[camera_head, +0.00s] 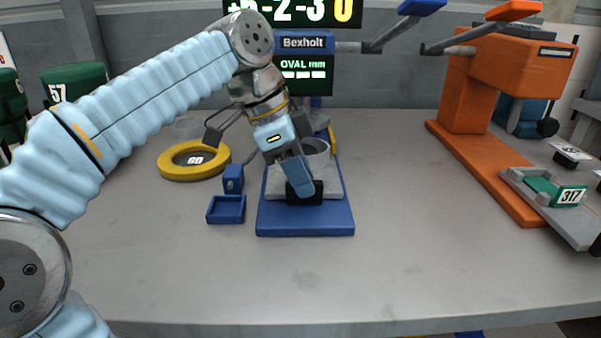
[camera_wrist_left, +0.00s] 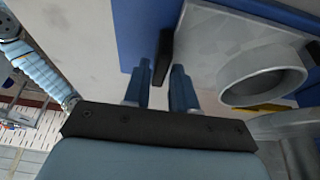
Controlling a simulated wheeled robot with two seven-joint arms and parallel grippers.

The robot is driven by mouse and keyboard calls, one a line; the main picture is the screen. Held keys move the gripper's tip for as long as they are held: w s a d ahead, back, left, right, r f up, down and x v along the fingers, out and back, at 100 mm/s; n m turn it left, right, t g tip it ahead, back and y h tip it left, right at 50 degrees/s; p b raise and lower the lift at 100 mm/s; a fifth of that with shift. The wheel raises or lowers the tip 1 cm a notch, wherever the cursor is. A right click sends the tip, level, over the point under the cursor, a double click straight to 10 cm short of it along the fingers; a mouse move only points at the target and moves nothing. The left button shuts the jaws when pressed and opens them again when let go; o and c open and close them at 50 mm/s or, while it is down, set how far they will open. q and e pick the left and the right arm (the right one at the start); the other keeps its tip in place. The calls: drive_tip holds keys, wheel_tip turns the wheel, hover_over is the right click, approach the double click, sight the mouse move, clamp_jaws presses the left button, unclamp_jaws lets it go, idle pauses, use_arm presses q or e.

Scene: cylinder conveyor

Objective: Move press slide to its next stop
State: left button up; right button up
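The blue press (camera_head: 303,222) marked Bexholt stands mid-table in the head view. Its slide is a grey plate (camera_head: 333,187) with a round grey cup (camera_head: 316,152) on it; both also show in the left wrist view, plate (camera_wrist_left: 215,40) and cup (camera_wrist_left: 262,76). A black handle (camera_head: 316,196) sits at the slide's front edge. My left gripper (camera_head: 300,190) points down at this handle. In the left wrist view its two blue fingers (camera_wrist_left: 160,72) are apart, with the black handle (camera_wrist_left: 165,50) between them and some gap showing. My right gripper is not in view.
A small blue tray (camera_head: 226,219) and a yellow ring (camera_head: 174,173) lie left of the press. An orange press (camera_head: 470,160) stands at the right with a green block (camera_head: 545,187) labelled 317. The front of the table is clear. Green canisters (camera_head: 78,80) stand at the back left.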

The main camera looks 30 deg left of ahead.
use_arm(q)
drive_tip(key=shift+o, duration=1.1)
drive_tip(key=p+v, duration=0.2)
drive_tip(key=v, duration=1)
drive_tip(key=shift+d, duration=0.1)
